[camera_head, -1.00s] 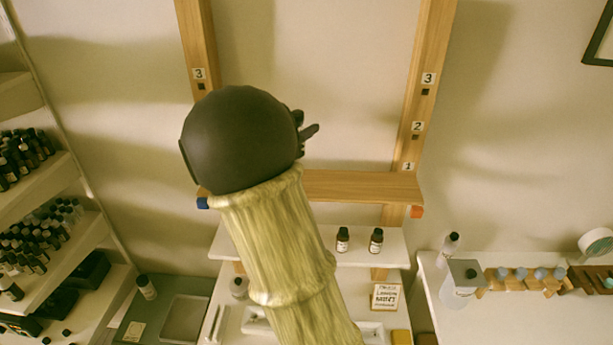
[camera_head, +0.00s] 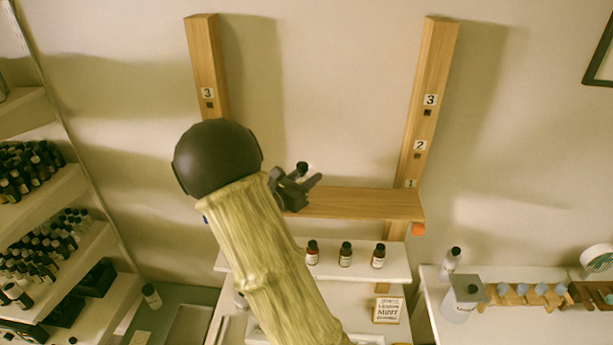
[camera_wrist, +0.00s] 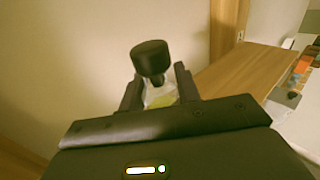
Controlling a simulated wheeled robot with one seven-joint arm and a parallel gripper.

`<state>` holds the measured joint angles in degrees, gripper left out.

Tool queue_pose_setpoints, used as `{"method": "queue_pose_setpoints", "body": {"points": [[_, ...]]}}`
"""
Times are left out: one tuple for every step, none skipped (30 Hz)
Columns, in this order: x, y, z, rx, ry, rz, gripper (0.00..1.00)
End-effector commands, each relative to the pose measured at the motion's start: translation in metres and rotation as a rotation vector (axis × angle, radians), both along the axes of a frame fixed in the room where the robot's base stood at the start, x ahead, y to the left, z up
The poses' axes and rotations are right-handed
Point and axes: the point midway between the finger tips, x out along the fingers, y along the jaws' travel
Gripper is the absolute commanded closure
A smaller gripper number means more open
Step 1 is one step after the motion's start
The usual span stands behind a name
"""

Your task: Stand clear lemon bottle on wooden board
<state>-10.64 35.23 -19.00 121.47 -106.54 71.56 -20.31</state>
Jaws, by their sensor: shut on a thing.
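My gripper (camera_head: 304,182) is shut on a small clear bottle with a black cap (camera_head: 302,168). In the wrist view the bottle (camera_wrist: 158,97) stands between the two fingers (camera_wrist: 160,92), cap up and slightly tilted in the picture, with a yellowish-green patch low on it. Its lower part is hidden by the gripper. The wooden board (camera_head: 365,203) spans two wooden uprights; it also shows in the wrist view (camera_wrist: 238,75), to the right of the bottle. In the head view my gripper overlaps the board's left part. I cannot tell whether the bottle touches the board.
Below the board, a white shelf (camera_head: 395,262) bears three brown bottles (camera_head: 345,255). The uprights (camera_head: 427,110) carry number tags. A label card (camera_head: 387,310) stands lower down. Bottle-filled shelves (camera_head: 40,195) are at left, a white counter (camera_head: 430,290) at right. The board's right part is clear.

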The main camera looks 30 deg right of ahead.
Motion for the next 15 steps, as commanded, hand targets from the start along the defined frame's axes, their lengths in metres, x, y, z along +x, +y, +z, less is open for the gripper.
{"method": "queue_pose_setpoints", "body": {"points": [[-0.0006, -0.0014, -0.0033, -0.001, 0.003, -0.002, 0.90], [-0.0008, -0.0014, -0.0055, -0.001, 0.002, -0.002, 0.90], [-0.0008, -0.0013, -0.0072, 0.000, 0.001, -0.002, 0.90], [-0.0007, -0.0012, -0.0079, 0.000, 0.000, -0.002, 0.90], [-0.0007, -0.0012, -0.0082, 0.000, -0.001, -0.002, 0.90], [-0.0006, -0.0011, -0.0082, 0.000, -0.001, -0.002, 0.90], [-0.0007, -0.0010, -0.0082, 0.001, -0.002, -0.002, 0.90], [-0.0007, -0.0010, -0.0082, 0.001, -0.002, -0.002, 0.90], [-0.0007, -0.0010, -0.0082, 0.001, -0.002, -0.002, 0.90], [-0.0007, -0.0010, -0.0082, 0.001, -0.002, -0.002, 0.90], [-0.0007, -0.0010, -0.0087, 0.000, -0.001, -0.002, 0.90], [-0.0006, -0.0010, -0.0102, 0.000, -0.001, -0.002, 0.90], [-0.0006, -0.0010, -0.0114, 0.000, -0.001, -0.002, 0.90], [-0.0006, -0.0010, -0.0122, 0.000, -0.001, -0.002, 0.90], [-0.0006, -0.0011, -0.0116, 0.000, -0.001, -0.002, 0.64]]}}
